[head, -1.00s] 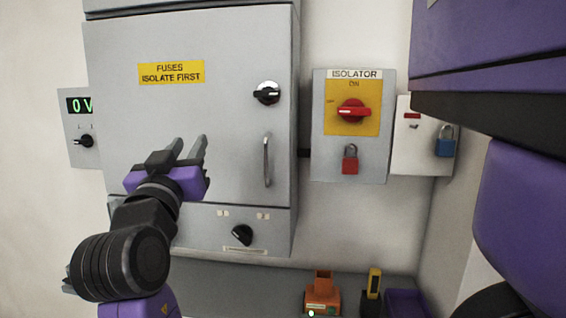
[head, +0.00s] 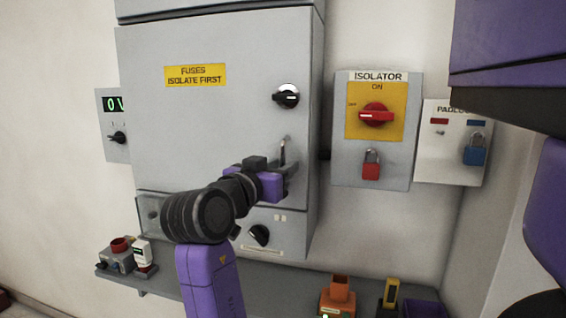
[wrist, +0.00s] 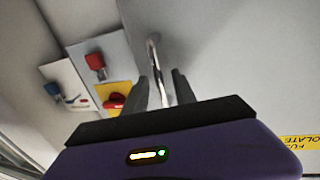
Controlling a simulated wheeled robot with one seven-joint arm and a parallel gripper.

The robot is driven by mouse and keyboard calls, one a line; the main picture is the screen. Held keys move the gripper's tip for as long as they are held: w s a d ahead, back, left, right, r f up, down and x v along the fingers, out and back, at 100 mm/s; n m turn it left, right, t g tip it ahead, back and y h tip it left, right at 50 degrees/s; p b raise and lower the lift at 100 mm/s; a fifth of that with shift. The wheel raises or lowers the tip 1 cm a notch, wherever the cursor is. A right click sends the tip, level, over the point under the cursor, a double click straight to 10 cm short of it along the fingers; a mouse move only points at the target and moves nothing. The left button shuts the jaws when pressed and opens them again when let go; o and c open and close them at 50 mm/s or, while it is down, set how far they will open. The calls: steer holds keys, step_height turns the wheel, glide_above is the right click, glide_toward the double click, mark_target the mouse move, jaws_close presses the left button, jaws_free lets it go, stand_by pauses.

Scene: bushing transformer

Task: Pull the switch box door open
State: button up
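The grey switch box door (head: 215,120) is shut and carries a yellow "FUSES ISOLATE FIRST" label (head: 195,76). A black knob (head: 286,96) sits at its upper right. The upright metal handle (head: 283,150) is below that knob, its lower part hidden by my gripper (head: 288,174). In the wrist view, my gripper (wrist: 161,75) is open, with the handle (wrist: 153,58) running between its two fingers. There is space beside the handle, and I cannot tell whether either finger touches it.
Right of the box are the isolator panel (head: 398,156) with a red switch (head: 376,115), a red padlock (head: 371,164), and a padlock board (head: 450,170). A shelf (head: 265,280) below holds an orange device (head: 338,299) and other small items. A voltage display (head: 115,103) is left.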

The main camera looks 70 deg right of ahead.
steer(key=shift+s+d, duration=0.1)
steer(key=shift+d, duration=0.4)
steer(key=shift+c, duration=0.2)
jaws_close()
stand_by(1.0)
